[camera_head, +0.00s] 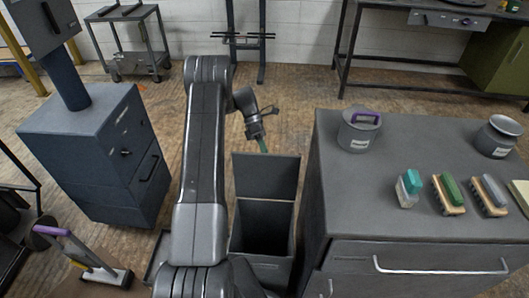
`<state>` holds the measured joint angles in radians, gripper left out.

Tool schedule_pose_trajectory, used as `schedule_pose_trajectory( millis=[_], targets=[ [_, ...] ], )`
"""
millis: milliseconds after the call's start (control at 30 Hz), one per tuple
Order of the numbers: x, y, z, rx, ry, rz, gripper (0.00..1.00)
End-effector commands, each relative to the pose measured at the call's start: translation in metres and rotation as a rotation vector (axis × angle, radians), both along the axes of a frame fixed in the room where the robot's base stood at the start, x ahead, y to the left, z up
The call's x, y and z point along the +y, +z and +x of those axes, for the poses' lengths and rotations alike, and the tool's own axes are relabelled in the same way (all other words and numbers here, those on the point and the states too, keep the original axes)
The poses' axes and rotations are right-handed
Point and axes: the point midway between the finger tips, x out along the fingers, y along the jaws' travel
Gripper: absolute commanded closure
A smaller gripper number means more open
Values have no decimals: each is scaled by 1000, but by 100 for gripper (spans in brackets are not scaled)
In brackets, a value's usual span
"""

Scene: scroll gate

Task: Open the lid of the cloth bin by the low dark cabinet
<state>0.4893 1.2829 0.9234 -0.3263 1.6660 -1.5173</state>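The cloth bin (262,270) is a dark grey box on the floor, against the left side of the low dark cabinet (328,215). Its lid (265,177) stands raised, roughly upright, at the far side, and the dark inside of the bin shows. My gripper (259,132) is just beyond the lid's top edge. A small teal piece (263,146) shows between the gripper and the lid; I cannot tell whether it is a handle on the lid or whether the fingers hold it. The fingers are small and partly hidden.
A blue-grey machine (97,150) stands at left. A trolley (133,45) and a workbench (430,50) are at the back. Floor beyond the bin is clear.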

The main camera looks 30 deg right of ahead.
Motion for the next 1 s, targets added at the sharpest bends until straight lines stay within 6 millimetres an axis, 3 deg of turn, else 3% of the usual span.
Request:
schedule_pose_trajectory(
  millis=[33,133,633,1000],
  targets=[
    [3,-9,-3,5,-4,11,86],
    [2,-8,-3,6,-3,9,66],
    [0,3,5,2,-1,2,66],
    [-1,50,55,0,0,2,66]
  ],
)
